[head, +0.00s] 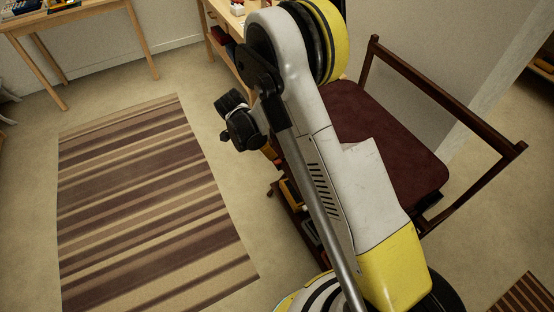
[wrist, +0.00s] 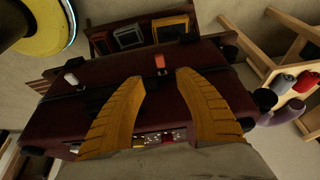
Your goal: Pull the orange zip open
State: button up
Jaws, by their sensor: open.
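In the wrist view a dark maroon suitcase (wrist: 45,122) with a dark seam line lies across the middle. A small orange-red zip tab (wrist: 160,62) stands up from a dark base near its far edge. A white tab (wrist: 70,78) stands further left on the seam. My gripper (wrist: 163,80) is open, with its two yellow-orange fingers over the suitcase. The orange tab shows just beyond the gap between the fingertips, and nothing is held.
In the wrist view, framed items (wrist: 128,36) sit beyond the suitcase, and a light wooden tray (wrist: 262,66) with cylinders is at right. In the head view, a dark wooden frame (head: 440,95) surrounds a maroon surface (head: 375,130); a striped rug (head: 145,205) covers open floor at left.

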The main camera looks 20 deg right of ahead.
aim_at(278, 161)
jog(key=b+x, duration=0.3)
jog(key=x, duration=0.7)
jog(key=shift+a+b, duration=0.1)
jog(key=shift+b, duration=0.3)
jog(key=shift+r, duration=0.1)
grip_shut()
jog(key=shift+w, duration=0.1)
